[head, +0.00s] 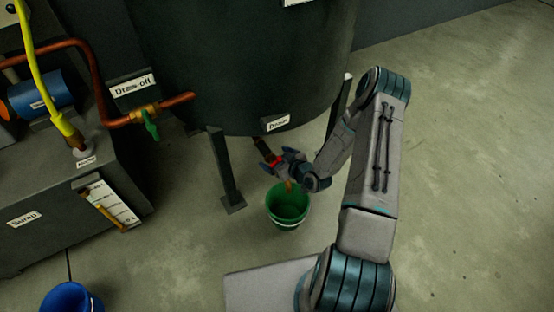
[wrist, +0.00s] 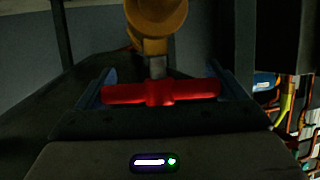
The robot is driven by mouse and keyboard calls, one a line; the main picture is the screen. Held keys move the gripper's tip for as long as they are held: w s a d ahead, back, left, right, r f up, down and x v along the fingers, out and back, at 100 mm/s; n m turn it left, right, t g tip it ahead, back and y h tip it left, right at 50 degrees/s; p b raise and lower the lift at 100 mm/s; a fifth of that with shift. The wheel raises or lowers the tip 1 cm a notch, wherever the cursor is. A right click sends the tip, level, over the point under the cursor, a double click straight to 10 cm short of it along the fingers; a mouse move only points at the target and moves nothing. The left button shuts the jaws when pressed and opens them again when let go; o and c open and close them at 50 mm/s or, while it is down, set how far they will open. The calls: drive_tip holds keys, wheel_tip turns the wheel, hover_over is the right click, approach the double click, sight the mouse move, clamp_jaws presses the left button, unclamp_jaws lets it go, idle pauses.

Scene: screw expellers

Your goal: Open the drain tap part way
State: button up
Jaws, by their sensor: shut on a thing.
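The drain tap has a red bar handle (wrist: 160,93) on a grey stem under a brass-coloured body (wrist: 156,22) in the wrist view. In the head view the red handle (head: 274,160) shows small below the tank's drain label (head: 278,122). My gripper (head: 282,160) reaches it from the right. In the wrist view my gripper (wrist: 162,92) has one finger at each end of the red handle and is shut on it. The handle lies level across the wrist picture. How far the tap is turned I cannot tell.
A green bucket (head: 288,206) stands on the floor below the tap. The dark tank (head: 235,65) stands on legs (head: 227,170) beside my arm. A draw-off pipe with a green-handled valve (head: 150,124) is at left. A blue bucket (head: 72,300) is at lower left. Floor at right is clear.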

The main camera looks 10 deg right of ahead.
drive_tip(key=n+g+y+b, duration=0.1)
drive_tip(key=n+g+y, duration=0.1)
drive_tip(key=n+y, duration=0.1)
drive_tip(key=shift+s+a+f, duration=0.1)
drive_tip(key=shift+s+a+n+g+y, duration=0.15)
drive_tip(key=shift+n+g+y, duration=0.45)
drive_tip(key=shift+n+g, duration=0.3)
drive_tip(key=shift+s+a+n+g+y, duration=0.1)
drive_tip(key=shift+n+g+y, duration=0.5)
drive_tip(key=shift+n+g, duration=0.3)
drive_tip(key=o, duration=0.7)
drive_tip(key=p+v, duration=0.3)
drive_tip(key=v, duration=1.1)
drive_tip(key=shift+w, duration=0.1)
